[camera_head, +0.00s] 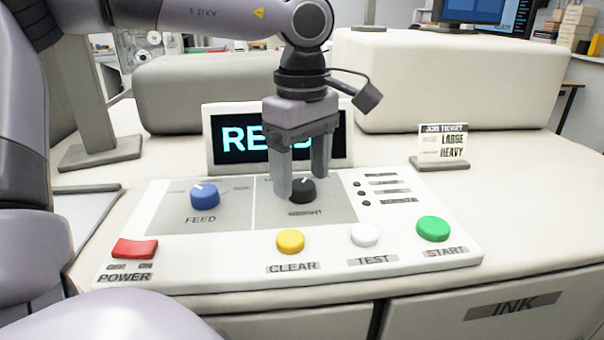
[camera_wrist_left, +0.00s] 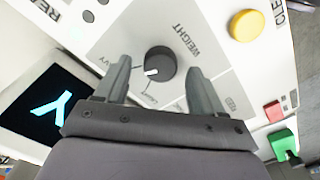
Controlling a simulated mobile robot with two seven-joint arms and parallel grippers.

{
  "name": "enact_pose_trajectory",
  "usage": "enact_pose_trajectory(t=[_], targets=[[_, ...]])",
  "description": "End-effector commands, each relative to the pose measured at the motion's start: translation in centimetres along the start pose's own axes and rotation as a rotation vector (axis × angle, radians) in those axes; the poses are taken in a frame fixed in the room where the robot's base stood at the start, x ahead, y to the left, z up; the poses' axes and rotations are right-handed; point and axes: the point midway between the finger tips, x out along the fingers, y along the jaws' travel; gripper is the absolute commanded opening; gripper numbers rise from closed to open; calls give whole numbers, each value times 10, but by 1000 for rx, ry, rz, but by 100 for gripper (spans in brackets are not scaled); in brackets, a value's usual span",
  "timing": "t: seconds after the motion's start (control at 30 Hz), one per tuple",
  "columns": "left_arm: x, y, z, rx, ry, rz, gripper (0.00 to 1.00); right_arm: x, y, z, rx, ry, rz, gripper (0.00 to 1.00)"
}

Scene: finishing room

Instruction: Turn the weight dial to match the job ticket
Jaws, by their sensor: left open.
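The black weight dial (camera_head: 301,190) sits on the grey panel above the WEIGHT label. It also shows in the left wrist view (camera_wrist_left: 160,66), where its white mark points left in the picture. A label partly hidden by a finger ends in "VY"; another small label lies below the dial. My left gripper (camera_head: 302,186) is open, pointing down, with one finger on each side of the dial. I cannot tell whether the fingers touch it. The job ticket (camera_head: 443,143) reads LARGE and HEAVY. My right gripper is not in view.
The blue FEED dial (camera_head: 204,195) is left of the weight dial. In front are the red POWER switch (camera_head: 135,249), yellow CLEAR button (camera_head: 290,241), white TEST button (camera_head: 365,235) and green START button (camera_head: 433,229). A lit display (camera_head: 232,140) stands behind, partly covered by my gripper.

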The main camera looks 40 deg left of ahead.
Motion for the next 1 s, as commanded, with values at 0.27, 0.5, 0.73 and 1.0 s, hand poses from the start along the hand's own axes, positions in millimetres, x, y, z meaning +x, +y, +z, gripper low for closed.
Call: enact_pose_trajectory(t=[0.27,0.5,0.73,1.0], targets=[[-46,1,0,0,0,5,69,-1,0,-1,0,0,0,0],[-60,0,0,2,0,1,69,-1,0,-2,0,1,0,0],[-60,0,0,2,0,1,69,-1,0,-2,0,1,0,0],[-60,0,0,1,0,1,69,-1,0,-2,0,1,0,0]])
